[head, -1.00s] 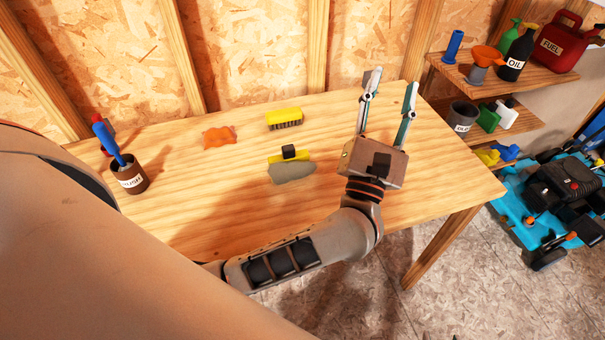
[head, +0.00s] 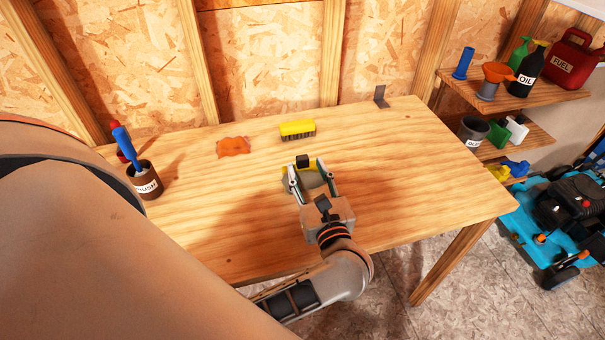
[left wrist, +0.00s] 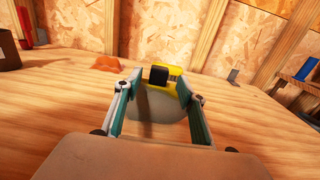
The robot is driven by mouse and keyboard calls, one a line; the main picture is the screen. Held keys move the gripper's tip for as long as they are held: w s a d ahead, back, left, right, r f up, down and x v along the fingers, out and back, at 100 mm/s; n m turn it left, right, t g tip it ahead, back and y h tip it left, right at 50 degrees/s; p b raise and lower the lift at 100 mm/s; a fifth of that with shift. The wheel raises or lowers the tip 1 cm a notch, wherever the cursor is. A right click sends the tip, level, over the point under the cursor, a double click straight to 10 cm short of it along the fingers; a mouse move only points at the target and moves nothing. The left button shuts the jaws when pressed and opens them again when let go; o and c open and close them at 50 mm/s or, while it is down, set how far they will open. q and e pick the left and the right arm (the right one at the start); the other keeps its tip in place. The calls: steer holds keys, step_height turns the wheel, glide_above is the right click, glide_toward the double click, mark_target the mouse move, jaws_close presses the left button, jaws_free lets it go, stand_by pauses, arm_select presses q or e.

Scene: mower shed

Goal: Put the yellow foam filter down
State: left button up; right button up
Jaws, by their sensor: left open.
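My left gripper (head: 306,167) is open, low over the bench. Its fingers stand on both sides of the yellow piece and grey patch and partly hide them in the head view. I see nothing held; contact cannot be told. My right gripper is not in view.
The wooden bench (head: 410,170) is clear at right. A yellow block with dark bristles (head: 297,129), an orange cloth (head: 233,147) and a grey bracket (head: 380,97) lie behind. A brown brush pot (head: 146,181) stands left. Shelves (head: 450,80) and a blue mower (head: 560,215) are at right.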

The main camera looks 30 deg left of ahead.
mark_target(304, 164)
arm_select(q)
steer(key=shift+x, duration=1.9)
steer(key=shift+s+r, duration=0.1)
steer(key=c, duration=1.1)
jaws_close()
steer(key=shift+r, duration=0.1)
